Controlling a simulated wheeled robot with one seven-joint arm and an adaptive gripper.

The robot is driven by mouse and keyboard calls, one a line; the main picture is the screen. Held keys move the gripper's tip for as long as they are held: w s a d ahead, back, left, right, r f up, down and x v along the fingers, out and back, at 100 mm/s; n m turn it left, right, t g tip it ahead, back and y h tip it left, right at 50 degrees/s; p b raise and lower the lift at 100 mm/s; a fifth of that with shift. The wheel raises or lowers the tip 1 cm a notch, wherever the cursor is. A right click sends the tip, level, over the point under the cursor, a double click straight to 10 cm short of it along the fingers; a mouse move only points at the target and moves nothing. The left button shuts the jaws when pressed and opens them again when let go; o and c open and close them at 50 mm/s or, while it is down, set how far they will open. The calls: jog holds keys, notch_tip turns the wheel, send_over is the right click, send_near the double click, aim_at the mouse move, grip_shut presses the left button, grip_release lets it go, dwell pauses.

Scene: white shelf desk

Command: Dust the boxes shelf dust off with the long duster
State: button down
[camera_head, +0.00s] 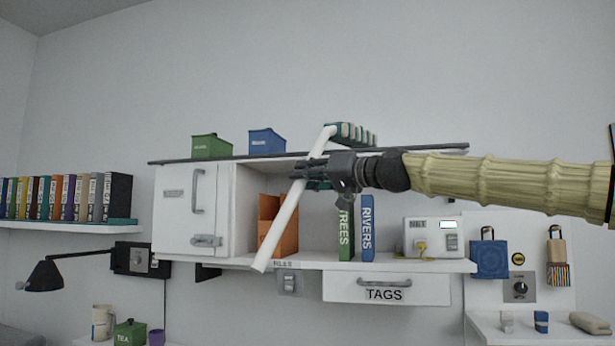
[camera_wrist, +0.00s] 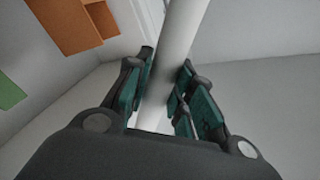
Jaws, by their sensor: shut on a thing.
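My gripper (camera_head: 313,172) is shut on the white handle of the long duster (camera_head: 280,222), in front of the shelf unit. The duster is tilted, its handle end low and left, its striped teal and white head (camera_head: 352,133) up and right at the height of the top board. The handle (camera_wrist: 174,45) also runs between my fingers (camera_wrist: 162,95) in the wrist view. The top shelf (camera_head: 300,156) is a dark board bearing a green box (camera_head: 211,147) and a blue box (camera_head: 266,142). I cannot make out dust on it. I cannot tell whether the head touches the board.
Below the board are a white cabinet door (camera_head: 180,210), an orange file holder (camera_head: 287,240), a green book (camera_head: 345,240), a blue book (camera_head: 367,230) and a TAGS drawer (camera_head: 386,289). A lamp (camera_head: 45,276) and a row of binders are at left. The wall above is clear.

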jog(key=shift+f+b, duration=0.65)
jog(key=shift+f, duration=0.25)
dwell(0.3)
jog(key=shift+s+a+r+b, duration=0.1)
jog(key=shift+s+a+b, duration=0.1)
jog(key=shift+s, duration=0.25)
jog(key=shift+s+a+b, duration=0.1)
jog(key=shift+s+b, duration=0.05)
jog(key=shift+s, duration=0.3)
jog(key=shift+w+d+p, duration=0.3)
jog(key=shift+w, duration=0.6)
jog(key=shift+s+a+b, duration=0.25)
jog(key=shift+s+b, duration=0.15)
jog(key=shift+s, duration=0.5)
jog(key=shift+w+d+f, duration=0.1)
jog(key=shift+w+d, duration=0.05)
jog(key=shift+w, duration=0.3)
jog(key=shift+w+d+f, duration=0.1)
jog(key=shift+w, duration=0.35)
jog(key=shift+s, duration=0.1)
